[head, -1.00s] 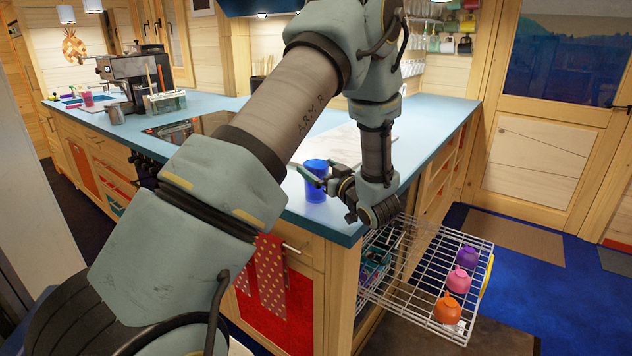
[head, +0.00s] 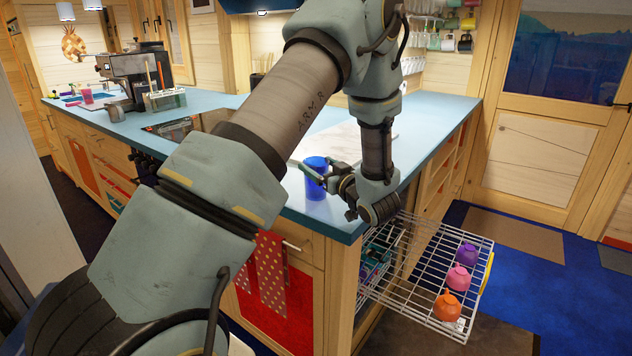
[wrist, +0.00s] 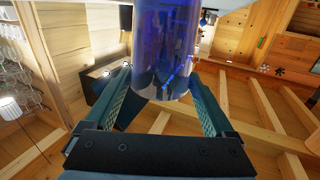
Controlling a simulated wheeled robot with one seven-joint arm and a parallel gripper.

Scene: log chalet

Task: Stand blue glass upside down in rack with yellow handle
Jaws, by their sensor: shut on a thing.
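The blue glass (head: 316,182) is in my gripper (head: 314,177), held about upright just above or at the counter's near corner; I cannot tell whether it touches the counter. In the wrist view the glass (wrist: 165,50) stands between the two green-padded fingers (wrist: 160,95). Which end is its mouth is not clear. The rack with the yellow handle (head: 487,276) is a white wire rack (head: 408,283), pulled out from the counter's end, below and right of my gripper. A purple cup (head: 467,254), a pink cup (head: 458,278) and an orange cup (head: 447,306) sit along its outer side.
The blue counter (head: 440,113) bears a pale board (head: 335,140) behind my gripper. Below the counter, other dishes (head: 374,262) show partly at the rack's inner end. The rack's middle grid is bare. A red dotted towel (head: 270,275) hangs on the counter front.

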